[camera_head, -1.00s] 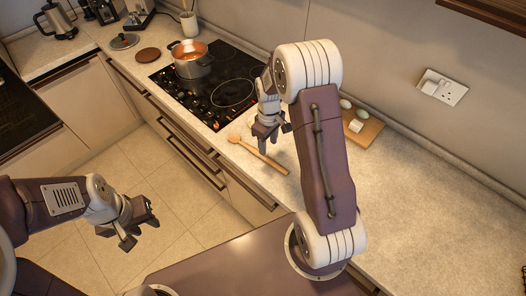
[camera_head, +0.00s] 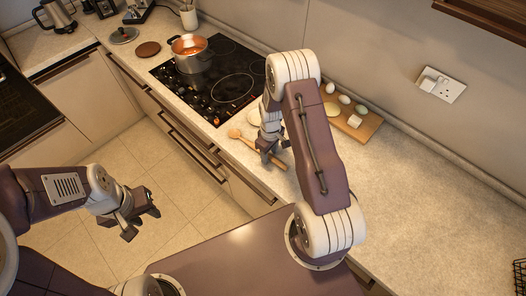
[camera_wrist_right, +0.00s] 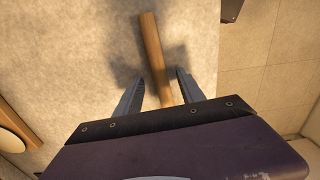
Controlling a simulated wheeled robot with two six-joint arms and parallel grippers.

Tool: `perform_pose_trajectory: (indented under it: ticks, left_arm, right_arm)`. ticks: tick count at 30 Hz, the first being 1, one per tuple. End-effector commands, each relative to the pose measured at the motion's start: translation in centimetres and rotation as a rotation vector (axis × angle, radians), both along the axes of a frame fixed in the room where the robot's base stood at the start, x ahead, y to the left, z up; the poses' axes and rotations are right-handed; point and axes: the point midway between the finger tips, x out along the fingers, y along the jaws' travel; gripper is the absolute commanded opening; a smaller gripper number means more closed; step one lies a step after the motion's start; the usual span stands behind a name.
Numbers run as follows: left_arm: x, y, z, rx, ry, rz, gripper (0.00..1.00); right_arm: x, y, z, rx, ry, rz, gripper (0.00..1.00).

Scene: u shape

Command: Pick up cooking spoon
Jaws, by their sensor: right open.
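The wooden cooking spoon (camera_head: 257,145) lies on the pale counter in front of the stove, its bowl end to the left. My right gripper (camera_head: 272,153) is at the spoon's handle and covers part of it in the head view. In the right wrist view, the spoon's handle (camera_wrist_right: 156,60) runs between the two open fingers of my right gripper (camera_wrist_right: 158,92), with a gap on each side. My left gripper (camera_head: 138,213) hangs empty over the floor at the left, its fingers apart.
A pot (camera_head: 190,52) of orange food stands on the black stove (camera_head: 226,80). A cutting board (camera_head: 362,126) with eggs lies behind my right arm. The counter's front edge is close to the spoon.

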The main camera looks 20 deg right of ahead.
Motion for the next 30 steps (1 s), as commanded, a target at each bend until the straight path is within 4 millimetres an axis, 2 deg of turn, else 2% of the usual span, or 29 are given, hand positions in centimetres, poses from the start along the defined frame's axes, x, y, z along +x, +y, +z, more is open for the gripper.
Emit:
perform_pose_trajectory:
  ticks: [2,6,7,19,23,26,30]
  left_arm:
    - [0.0,0.0,0.0,0.0,0.0,0.0,0.36]
    - [0.0,0.0,0.0,0.0,0.0,0.0,0.36]
    - [0.0,0.0,0.0,0.0,0.0,0.0,0.36]
    - [0.0,0.0,-0.3,0.0,0.0,0.0,0.36]
    - [0.0,0.0,-0.9,0.0,0.0,0.0,0.36]
    - [0.0,0.0,-1.5,0.0,0.0,0.0,0.36]
    - [0.0,0.0,-2.2,0.0,0.0,0.0,0.36]
  right_arm:
    - [0.0,0.0,0.0,0.0,0.0,0.0,0.43]
    - [0.0,0.0,0.0,0.0,0.0,0.0,0.04]
    - [0.0,0.0,0.0,0.0,0.0,0.0,0.0]
    - [0.1,0.0,0.5,0.0,-0.001,0.0,0.0]
    - [0.1,0.0,2.1,-0.001,-0.005,0.0,0.0]
    - [0.2,0.0,4.2,-0.001,-0.007,0.0,0.0]
    - [-3.3,-0.3,6.0,0.0,-0.002,-0.001,0.0]
